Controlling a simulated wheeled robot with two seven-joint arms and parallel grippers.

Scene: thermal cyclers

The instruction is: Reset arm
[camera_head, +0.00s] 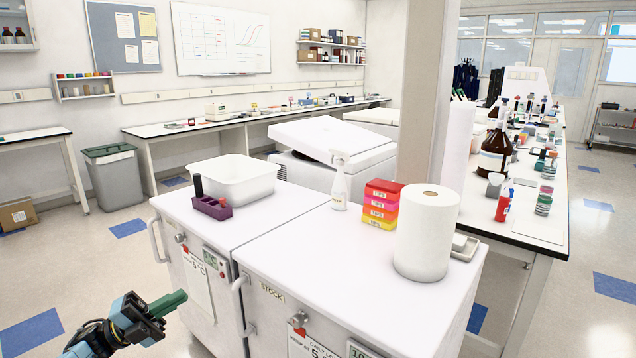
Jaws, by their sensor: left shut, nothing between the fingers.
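My left gripper (172,302) is at the lower left, in front of the white fridge units (345,265) and below their top. Its green fingers are shut together with nothing between them. It is apart from every object. The left arm (92,342) comes in from the bottom left edge. My right gripper and right arm are not in view.
The fridge tops bear a white tub (233,181), a purple rack (212,208), a spray bottle (340,185), stacked tip boxes (381,203) and a paper roll (427,233). A pillar (432,90) and a crowded bench stand at right.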

